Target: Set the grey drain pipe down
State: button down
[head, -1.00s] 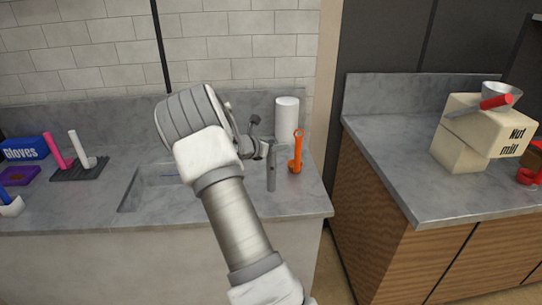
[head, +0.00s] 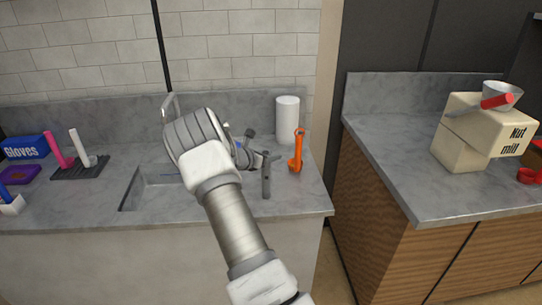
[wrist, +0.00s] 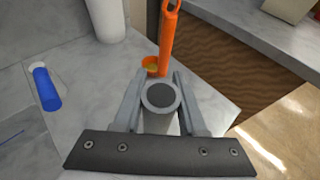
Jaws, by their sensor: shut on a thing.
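The grey drain pipe (head: 267,182) is a short upright tube, low over the right part of the grey counter (head: 305,200). My gripper (head: 267,158) is shut around its upper part. In the wrist view the pipe (wrist: 160,98) sits between the two fingers (wrist: 161,82), its round dark end facing the camera. The pipe's lower end looks at or very near the counter top. I cannot tell whether it touches. My arm hides part of the counter behind it.
An orange tool (head: 296,152) stands just right of the pipe, with a white cylinder (head: 287,120) behind. A blue cylinder (wrist: 45,88) lies left in the wrist view. The sink (head: 140,190) is to the left. The counter's front and right edges are close.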

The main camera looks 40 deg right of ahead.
jog(key=shift+c, duration=2.4)
grip_release()
jog(key=shift+r, duration=0.1)
jog(key=v, duration=1.2)
jog(key=s+a+r+m+y, duration=0.3)
jog(key=s+a+r+m, duration=0.25)
jog(key=s, duration=0.25)
jog(key=s+a+r+m+y, duration=0.4)
jog(key=s+a+r+m, duration=0.15)
jog(key=s+m, duration=0.2)
jog(key=s+a+r+m+t+y, duration=0.1)
jog(key=s+a+r+m+y, duration=0.1)
jog(key=s+a, duration=0.6)
jog(key=s+a+r+m+t+y, duration=0.1)
jog(key=s+a+r+m+y, duration=0.2)
jog(key=s+a, duration=0.6)
jog(key=m+y, duration=0.1)
jog(key=m, duration=0.1)
jog(key=shift+s+m+t, duration=0.25)
jog(key=shift+m+t, duration=0.05)
